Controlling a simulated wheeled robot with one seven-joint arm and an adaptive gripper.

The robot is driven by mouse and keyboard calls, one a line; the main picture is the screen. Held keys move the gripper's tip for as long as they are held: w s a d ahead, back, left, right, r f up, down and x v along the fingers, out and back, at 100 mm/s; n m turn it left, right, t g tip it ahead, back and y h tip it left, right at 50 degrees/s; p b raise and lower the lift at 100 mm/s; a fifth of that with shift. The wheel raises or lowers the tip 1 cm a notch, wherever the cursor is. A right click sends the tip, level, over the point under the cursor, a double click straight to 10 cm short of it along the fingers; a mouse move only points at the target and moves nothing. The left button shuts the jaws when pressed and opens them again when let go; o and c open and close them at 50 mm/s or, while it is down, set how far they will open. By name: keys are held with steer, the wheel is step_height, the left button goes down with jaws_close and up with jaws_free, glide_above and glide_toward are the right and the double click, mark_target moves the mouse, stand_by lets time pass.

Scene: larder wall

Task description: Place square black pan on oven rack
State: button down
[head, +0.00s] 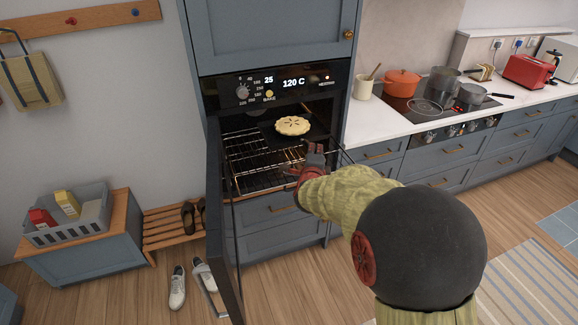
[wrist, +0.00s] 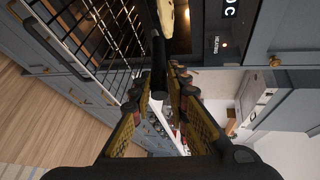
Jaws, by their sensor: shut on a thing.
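The square black pan (head: 271,131) is at the oven opening, with a pale round pie (head: 293,126) on it. The pan looks level and above the wire oven rack (head: 252,160); I cannot tell whether it touches anything. My gripper (head: 313,150) is at the pan's near side. In the wrist view, my gripper (wrist: 160,88) is shut on the pan's black handle (wrist: 158,62), and part of the pie (wrist: 173,18) shows beyond. The rack (wrist: 85,25) lies to the left there. My gripper and arm hide part of the rack's right side.
The oven door (head: 225,220) stands open on the left, its edge towards me. The oven panel (head: 270,86) reads 120 C. A counter with a hob (head: 430,105) and an orange pot (head: 403,82) is on the right. Shoes (head: 178,287) lie on the floor at the left.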

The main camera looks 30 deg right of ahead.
steer(key=w+a+f, duration=0.1)
steer(key=w+f, duration=0.1)
steer(key=w+a+f+b, duration=0.1)
steer(key=w+f, duration=0.1)
steer(key=w, duration=0.1)
steer(key=w+a+f, duration=0.1)
steer(key=w+f, duration=0.1)
steer(key=f, duration=0.1)
steer(key=shift+w+a, duration=0.15)
steer(key=shift+w, duration=0.25)
step_height(320, 180, down, 3)
steer(key=shift+w+f+b, duration=0.1)
steer(key=shift+f+b, duration=0.05)
steer(key=shift+b, duration=0.65)
steer(key=c, duration=1.7)
jaws_free()
steer(key=shift+f, duration=0.1)
steer(key=shift+c, duration=0.2)
steer(key=shift+a, duration=0.1)
steer(key=p+v, duration=0.2)
steer(key=v, duration=1)
